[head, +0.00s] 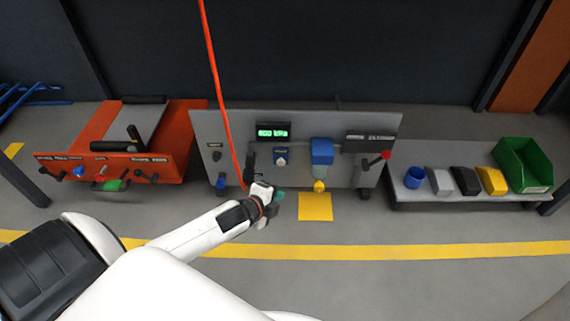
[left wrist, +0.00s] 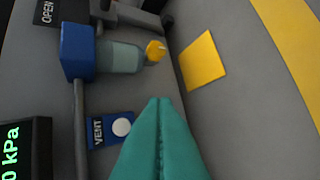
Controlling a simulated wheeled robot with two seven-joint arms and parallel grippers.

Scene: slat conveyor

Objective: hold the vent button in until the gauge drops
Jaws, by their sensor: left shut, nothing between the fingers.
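The vent button (left wrist: 122,127) is a round white button on a blue plate marked VENT; the plate (head: 281,157) shows on the grey panel in the head view. The gauge (head: 273,131) is a black box with green digits, above the plate. Its digits are too small to read; the left wrist view cuts the gauge (left wrist: 24,150) off and shows "0 kPa". My left gripper (head: 280,196) is shut and empty, below the plate in the head view. Its teal fingertips (left wrist: 160,102) appear beside the button, apart from it. My right gripper is out of view.
A blue-topped fitting (head: 322,152) with a yellow end stands right of the plate, above a yellow floor square (head: 315,206). A red-tipped lever (head: 376,160) is farther right. An orange hose (head: 220,90) hangs down close to my left gripper. A low shelf holds a green bin (head: 524,165).

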